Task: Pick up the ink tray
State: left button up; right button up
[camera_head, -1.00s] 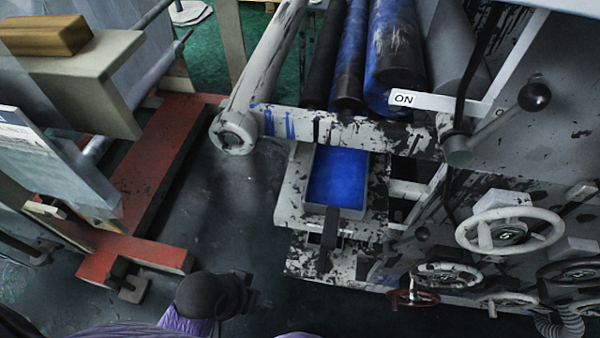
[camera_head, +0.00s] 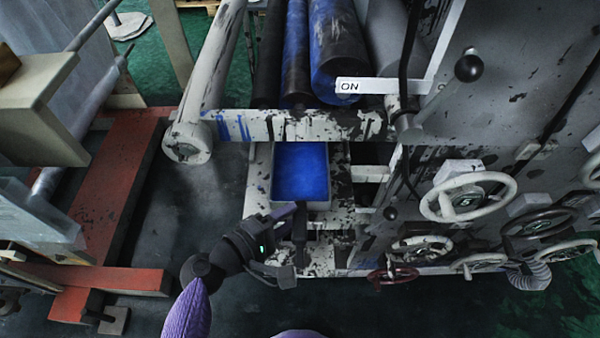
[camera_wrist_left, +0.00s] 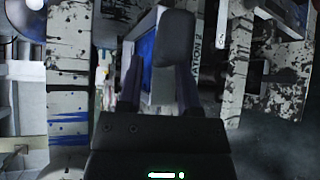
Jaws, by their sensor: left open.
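The ink tray (camera_head: 325,206) is a pale shallow box filled with blue ink, on a paint-chipped ledge below the rollers. Its dark handle (camera_head: 300,226) sticks out towards me. My left gripper (camera_head: 291,242) is open at the near end of the tray, close beside the handle. In the left wrist view the open fingers (camera_wrist_left: 158,84) point at the tray (camera_wrist_left: 128,50), whose blue inside shows. A dark rounded piece, probably the handle (camera_wrist_left: 173,40), stands close to the fingertips. I cannot tell whether it lies between them. My right gripper is not in view.
Blue-stained rollers (camera_head: 296,50) and a chipped crossbar (camera_head: 285,126) hang above the tray. Handwheels (camera_head: 468,197) and a lever (camera_head: 468,68) stand out at the right. A red frame (camera_head: 110,190) is at the left. Dark open floor lies between.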

aim_at(299, 212)
pick_arm(q)
jog(key=x, duration=0.3)
jog(key=shift+w+d+f, duration=0.1)
jog(key=shift+d+f, duration=0.05)
grip_shut()
dwell(1.2)
